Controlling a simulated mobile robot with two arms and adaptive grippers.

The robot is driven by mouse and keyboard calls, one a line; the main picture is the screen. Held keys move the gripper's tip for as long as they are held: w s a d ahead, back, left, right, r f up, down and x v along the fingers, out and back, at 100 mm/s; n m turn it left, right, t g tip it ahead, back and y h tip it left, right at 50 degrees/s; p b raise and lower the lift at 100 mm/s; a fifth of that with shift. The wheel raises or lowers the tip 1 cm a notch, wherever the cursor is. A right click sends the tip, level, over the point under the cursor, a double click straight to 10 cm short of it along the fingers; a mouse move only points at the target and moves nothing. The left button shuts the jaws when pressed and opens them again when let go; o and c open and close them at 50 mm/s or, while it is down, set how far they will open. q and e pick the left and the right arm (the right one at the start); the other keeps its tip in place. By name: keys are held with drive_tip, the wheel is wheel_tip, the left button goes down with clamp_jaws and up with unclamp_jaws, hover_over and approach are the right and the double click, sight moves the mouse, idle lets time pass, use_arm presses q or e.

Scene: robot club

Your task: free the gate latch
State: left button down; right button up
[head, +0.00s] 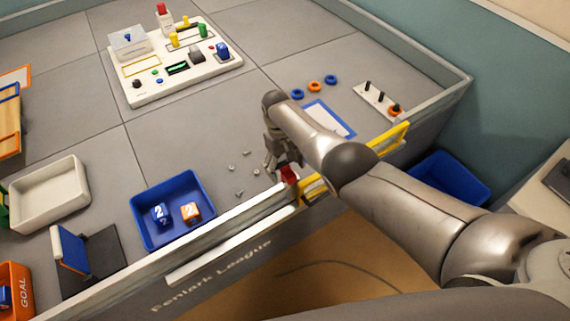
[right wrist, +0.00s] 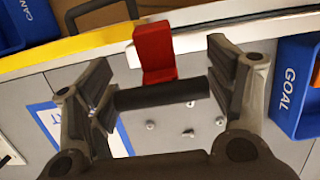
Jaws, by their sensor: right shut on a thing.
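The red gate latch (head: 289,174) sits on the arena's front wall, at the left end of the yellow gate (head: 392,141). In the right wrist view the latch (right wrist: 154,52) is a red upright tab with a foot, standing at the white wall edge. My right gripper (head: 279,160) is down at the latch, just inside the wall. In the right wrist view my right gripper (right wrist: 160,82) is shut with its fingers wide apart, one at each end of a dark bar (right wrist: 160,96) beside the red tab. My forearm hides part of the gate. My left gripper is not in view.
Several small screws (head: 246,154) lie on the grey floor beside the gripper. A blue bin (head: 139,207) with two number cubes stands to the left. A control board (head: 132,90) stands at the back. Peg rack (head: 371,98) and rings (head: 314,86) lie right.

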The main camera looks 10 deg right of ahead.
drive_tip(key=o, duration=1.2)
drive_tip(key=shift+f, duration=0.1)
drive_tip(key=shift+o, duration=1.1)
wheel_tip(320, 180, up, 12)
drive_tip(key=w, duration=0.2)
drive_tip(key=shift+a, duration=0.4)
drive_tip(key=shift+w+f, duration=0.1)
